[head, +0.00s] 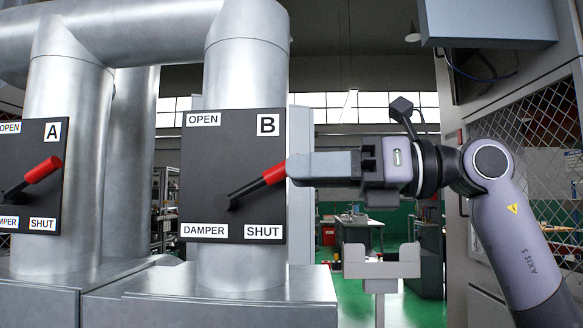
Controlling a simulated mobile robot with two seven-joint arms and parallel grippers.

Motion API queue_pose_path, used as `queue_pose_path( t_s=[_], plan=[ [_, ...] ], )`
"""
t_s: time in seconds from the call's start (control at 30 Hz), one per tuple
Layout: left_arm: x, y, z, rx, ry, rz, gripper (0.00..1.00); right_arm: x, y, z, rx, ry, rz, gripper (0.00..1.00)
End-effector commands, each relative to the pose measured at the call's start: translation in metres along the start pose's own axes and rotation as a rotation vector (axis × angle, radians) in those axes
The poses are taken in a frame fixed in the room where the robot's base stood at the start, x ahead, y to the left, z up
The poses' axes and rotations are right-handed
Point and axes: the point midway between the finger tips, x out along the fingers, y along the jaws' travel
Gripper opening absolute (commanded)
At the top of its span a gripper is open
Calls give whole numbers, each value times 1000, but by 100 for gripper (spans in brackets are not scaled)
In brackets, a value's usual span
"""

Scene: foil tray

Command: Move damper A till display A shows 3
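Damper A's lever (43,170) has a red grip and slants up to the right on the dark plate marked A (52,178), which the left picture edge cuts off. Damper B's lever (268,178) also has a red grip and slants up to the right on the plate marked B (215,155). My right gripper (298,168) is at the outer end of lever B and hides its tip. Its fingers overlap in this view, so I cannot tell whether they hold the grip. Nothing touches lever A in view. No display shows. My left gripper is not in view.
Thick metal ducts (245,75) rise behind the plates from a metal base (230,292). A grey box (485,20) hangs at the upper right. A mesh panel (540,115) stands behind my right arm. Green open floor shows at the back.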

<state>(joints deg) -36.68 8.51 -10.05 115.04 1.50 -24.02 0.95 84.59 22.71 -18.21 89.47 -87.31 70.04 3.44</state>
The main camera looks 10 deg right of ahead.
Motion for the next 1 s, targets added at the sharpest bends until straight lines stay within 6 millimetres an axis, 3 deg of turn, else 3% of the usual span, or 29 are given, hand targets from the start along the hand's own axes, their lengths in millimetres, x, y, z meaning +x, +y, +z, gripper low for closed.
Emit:
queue_pose_path(
  t_s=[0.2,0.5,0.53,0.6,0.63,0.83,1.0],
  plan=[
    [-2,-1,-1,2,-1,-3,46,24,0,0,2,1,1,32],
    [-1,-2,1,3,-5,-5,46,27,0,0,1,-1,1,32],
    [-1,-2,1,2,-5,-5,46,27,0,0,2,-1,1,25],
    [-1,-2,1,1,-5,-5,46,27,0,0,1,-1,1,2],
    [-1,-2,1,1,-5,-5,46,27,0,0,1,-1,1,0],
    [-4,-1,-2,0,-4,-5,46,27,0,2,0,7,-1,0],
    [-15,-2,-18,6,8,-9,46,29,2,12,-7,59,-12,0]
  ],
)
